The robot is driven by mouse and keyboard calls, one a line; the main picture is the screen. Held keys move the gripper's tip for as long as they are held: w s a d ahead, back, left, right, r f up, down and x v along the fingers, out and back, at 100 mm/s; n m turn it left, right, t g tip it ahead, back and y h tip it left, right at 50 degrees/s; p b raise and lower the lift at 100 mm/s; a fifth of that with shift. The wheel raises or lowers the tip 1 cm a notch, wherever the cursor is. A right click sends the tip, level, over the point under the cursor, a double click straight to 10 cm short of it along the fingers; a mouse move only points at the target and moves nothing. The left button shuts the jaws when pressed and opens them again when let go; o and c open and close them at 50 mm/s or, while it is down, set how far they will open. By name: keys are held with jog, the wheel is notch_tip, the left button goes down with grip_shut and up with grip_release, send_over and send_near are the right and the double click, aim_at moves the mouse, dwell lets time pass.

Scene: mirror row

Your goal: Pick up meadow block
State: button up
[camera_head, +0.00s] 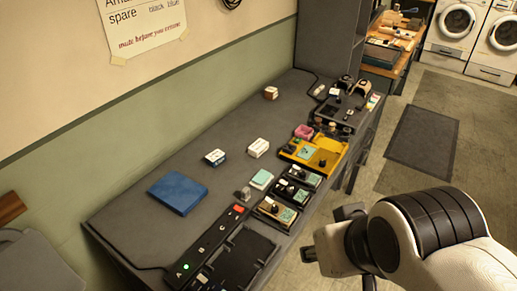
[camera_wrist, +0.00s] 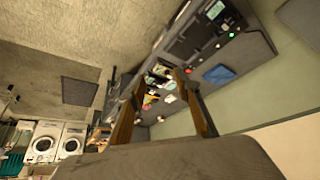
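No block in view carries a name I can read, so I cannot tell which is the meadow block. A block with a mint-green top (camera_head: 261,180) sits on the grey bench, behind the small black trays. A white block (camera_head: 258,148), a white block with dark markings (camera_head: 215,157) and a small brownish block (camera_head: 271,92) stand farther back, apart from each other. My gripper (camera_wrist: 160,75) is open, with its two fingers spread and nothing visibly held. In the head view it is off the bench's front edge, over the floor, well apart from the blocks.
A blue flat box (camera_head: 178,193) lies on the bench at left. A black switch strip (camera_head: 208,250) with lights and a dark tray run along the front. A yellow tray (camera_head: 325,158) and several small black trays stand to the right. Bare bench lies behind the blocks.

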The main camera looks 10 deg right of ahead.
dwell(0.3)
jog(key=o, duration=0.5)
jog(key=shift+w, duration=0.1)
